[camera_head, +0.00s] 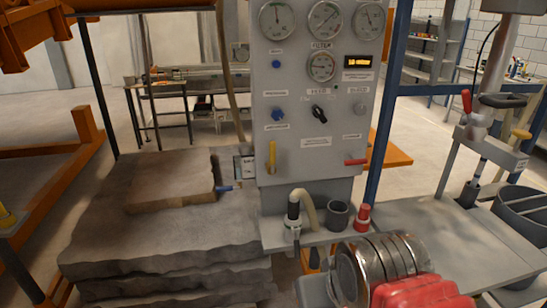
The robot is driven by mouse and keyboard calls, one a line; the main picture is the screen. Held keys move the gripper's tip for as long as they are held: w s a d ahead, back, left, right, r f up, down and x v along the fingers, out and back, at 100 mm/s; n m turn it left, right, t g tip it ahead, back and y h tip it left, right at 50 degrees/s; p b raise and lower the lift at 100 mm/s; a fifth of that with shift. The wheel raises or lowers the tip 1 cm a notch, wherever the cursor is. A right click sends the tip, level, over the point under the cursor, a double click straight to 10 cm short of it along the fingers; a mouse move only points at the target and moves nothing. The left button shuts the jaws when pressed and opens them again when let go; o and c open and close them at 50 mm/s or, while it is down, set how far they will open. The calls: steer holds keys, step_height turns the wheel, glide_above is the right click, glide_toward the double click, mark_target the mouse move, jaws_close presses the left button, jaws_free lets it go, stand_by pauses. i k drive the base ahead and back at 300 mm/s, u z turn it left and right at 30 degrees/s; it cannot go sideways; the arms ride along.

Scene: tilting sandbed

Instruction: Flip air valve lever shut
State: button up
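A grey control panel (262,100) stands upright in the middle of the view. A yellow lever (271,157) points vertically at its lower left. A red lever (356,162) lies about horizontal at its lower right. Another red-handled lever (467,100) stands upright on a metal fitting at the right. The labels are too small to read, so I cannot tell which is the air valve lever. My gripper does not show, and nothing I can see touches these levers.
Gauges (321,67) and a black knob (319,113) are on the panel. Below are a hose nozzle (293,216), a dark cup (338,216) and a red bottle (363,217). Metal rings (350,277) and a red ribbed object (420,293) fill the front. Layered stone (100,225) lies left.

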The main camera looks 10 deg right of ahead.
mark_target(272, 145)
steer(key=z, duration=0.05)
steer(key=i, duration=0.5)
steer(key=u, duration=0.05)
steer(key=k, duration=0.5)
steer(key=u, duration=0.7)
steer(key=i, duration=0.4)
steer(key=u, duration=0.4)
